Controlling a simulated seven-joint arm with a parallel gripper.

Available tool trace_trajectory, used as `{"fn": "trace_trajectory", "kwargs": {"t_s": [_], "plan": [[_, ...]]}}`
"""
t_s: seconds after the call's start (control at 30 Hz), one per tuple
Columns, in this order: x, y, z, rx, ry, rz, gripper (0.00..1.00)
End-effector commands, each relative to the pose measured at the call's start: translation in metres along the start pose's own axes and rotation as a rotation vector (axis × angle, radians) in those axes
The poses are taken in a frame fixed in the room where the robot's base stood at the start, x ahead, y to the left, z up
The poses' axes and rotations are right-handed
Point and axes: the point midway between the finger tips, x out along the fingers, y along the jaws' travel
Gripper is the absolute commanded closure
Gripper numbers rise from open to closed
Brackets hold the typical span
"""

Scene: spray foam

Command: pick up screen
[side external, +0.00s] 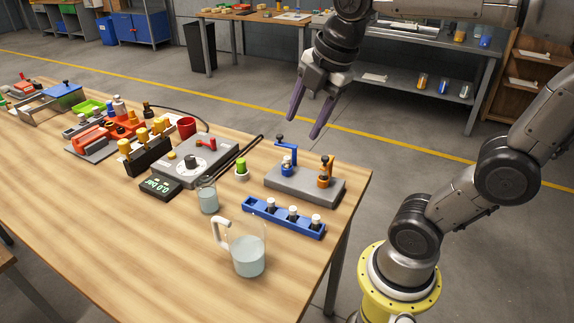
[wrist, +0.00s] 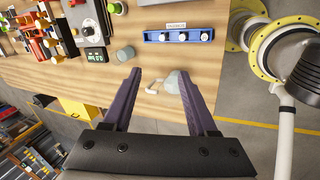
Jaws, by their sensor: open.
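A small black box with a green digital readout, the only screen-like thing I see, is the screen (side external: 160,187). It lies flat on the wooden table in front of a grey device with a dial. In the wrist view the screen (wrist: 95,56) is at the upper left, with its green digits showing. My gripper (side external: 304,127) is open and empty, with two purple fingers pointing down. It hangs in the air above the table's far right side, well apart from the screen. In the wrist view my gripper (wrist: 159,72) has its fingers spread, with the screen left of them.
The grey dial device (side external: 190,160) stands behind the screen, and a black rack with yellow-topped pieces (side external: 147,153) is behind left. A small beaker (side external: 208,198), a jug (side external: 248,255) and a blue vial rack (side external: 284,219) are to its right. The table's front left is clear.

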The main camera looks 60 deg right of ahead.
Motion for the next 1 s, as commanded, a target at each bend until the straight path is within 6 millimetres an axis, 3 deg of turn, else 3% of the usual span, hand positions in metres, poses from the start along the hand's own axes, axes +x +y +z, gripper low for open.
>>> {"fn": "trace_trajectory", "kwargs": {"t_s": [0.2,0.4,0.6,0.77,1.0], "plan": [[0.031,0.070,0.040,-0.362,-0.012,-0.149,0.42],[0.081,0.107,0.091,-0.429,0.019,-0.273,0.42],[0.117,0.106,0.124,-0.349,0.037,-0.348,0.42],[0.130,0.099,0.130,-0.332,0.039,-0.358,0.42],[0.172,0.083,0.130,-0.333,0.040,-0.360,0.42]]}}
